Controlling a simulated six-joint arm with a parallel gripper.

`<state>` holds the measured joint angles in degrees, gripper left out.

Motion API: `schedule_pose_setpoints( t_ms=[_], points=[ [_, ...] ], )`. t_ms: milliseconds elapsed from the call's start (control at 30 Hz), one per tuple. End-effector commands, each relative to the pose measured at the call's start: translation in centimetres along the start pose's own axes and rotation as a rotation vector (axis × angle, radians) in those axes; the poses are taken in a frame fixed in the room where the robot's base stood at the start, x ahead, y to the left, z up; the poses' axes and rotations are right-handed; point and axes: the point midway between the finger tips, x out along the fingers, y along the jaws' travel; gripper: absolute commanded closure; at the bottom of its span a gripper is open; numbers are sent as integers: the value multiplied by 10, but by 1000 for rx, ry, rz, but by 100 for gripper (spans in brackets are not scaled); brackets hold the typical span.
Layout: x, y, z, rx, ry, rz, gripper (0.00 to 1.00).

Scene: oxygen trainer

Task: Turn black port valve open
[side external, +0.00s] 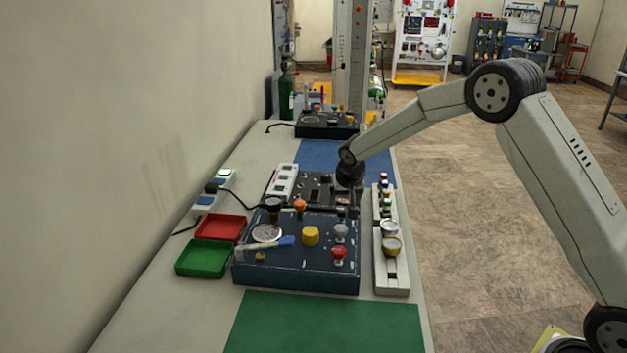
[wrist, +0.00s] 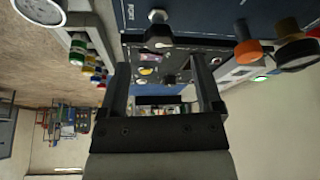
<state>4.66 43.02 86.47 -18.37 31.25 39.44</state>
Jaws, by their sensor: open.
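My gripper (side external: 354,206) points down near the back right corner of the dark blue valve box (side external: 290,276). In the wrist view its two fingers (wrist: 160,64) are apart with nothing between them. A black knob (side external: 273,203) stands at the box's back left, beside an orange knob (side external: 299,205).
A yellow knob (side external: 310,236) and red knob (side external: 339,252) are on the box. A black panel (side external: 326,186) lies behind it. A white rail (side external: 391,274) with gauges runs along the right. Red (side external: 221,228) and green (side external: 203,259) trays are left. The green mat (side external: 323,324) is clear.

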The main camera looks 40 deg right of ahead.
Motion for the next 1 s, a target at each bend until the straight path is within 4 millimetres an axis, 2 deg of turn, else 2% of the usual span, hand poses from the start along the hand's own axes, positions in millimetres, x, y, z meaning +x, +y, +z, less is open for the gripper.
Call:
schedule_pose_setpoints(
  t_ms=[200,400,800,967,1000],
  points=[
    [25,0,0,1,-1,0,16],
    [39,0,0,1,0,0,16],
    [43,0,0,0,1,-1,16],
    [43,0,0,0,1,-1,67],
    [43,0,0,0,1,-1,80]
  ],
)
